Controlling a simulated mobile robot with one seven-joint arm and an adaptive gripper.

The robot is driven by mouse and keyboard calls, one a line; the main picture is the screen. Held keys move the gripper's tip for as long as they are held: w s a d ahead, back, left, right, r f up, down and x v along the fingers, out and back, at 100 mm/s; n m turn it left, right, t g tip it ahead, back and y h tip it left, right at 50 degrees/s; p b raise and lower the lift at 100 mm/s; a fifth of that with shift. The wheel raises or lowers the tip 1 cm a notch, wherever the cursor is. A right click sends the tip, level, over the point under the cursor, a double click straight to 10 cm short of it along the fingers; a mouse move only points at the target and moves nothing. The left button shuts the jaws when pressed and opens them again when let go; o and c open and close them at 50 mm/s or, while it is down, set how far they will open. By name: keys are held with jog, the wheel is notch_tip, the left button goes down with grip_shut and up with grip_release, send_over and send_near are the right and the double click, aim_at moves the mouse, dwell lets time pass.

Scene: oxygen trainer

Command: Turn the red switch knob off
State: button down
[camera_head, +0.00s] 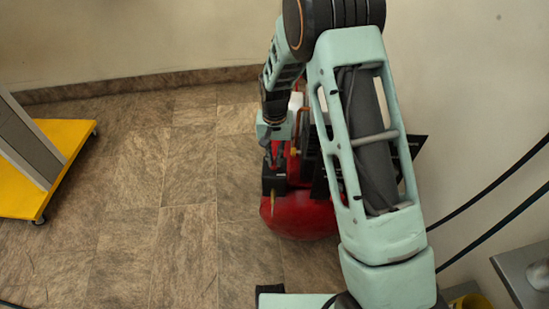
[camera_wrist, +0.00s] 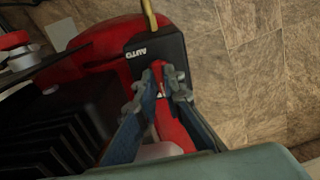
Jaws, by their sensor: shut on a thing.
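The red switch knob (camera_wrist: 159,72) shows in the wrist view on a black switch box (camera_wrist: 153,49) marked "AUTO". My gripper (camera_wrist: 163,82) has one finger on each side of the knob and is shut on it. The fingers hide part of the knob. In the head view, my gripper (camera_head: 275,158) points down at the black box (camera_head: 273,183), which sits on the left side of the red machine (camera_head: 300,217). The knob cannot be made out there. My arm covers much of the machine.
A yellow platform (camera_head: 65,139) stands at the left. Walls rise behind and to the right, with black cables (camera_head: 490,189) at the right. A grey-topped fixture (camera_head: 522,272) is at the lower right. The tiled floor (camera_head: 150,200) left of the machine is clear.

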aim_at(275, 161)
jog(key=c, duration=2)
grip_release()
jog(key=shift+c, duration=0.2)
notch_tip(275, 161, up, 12)
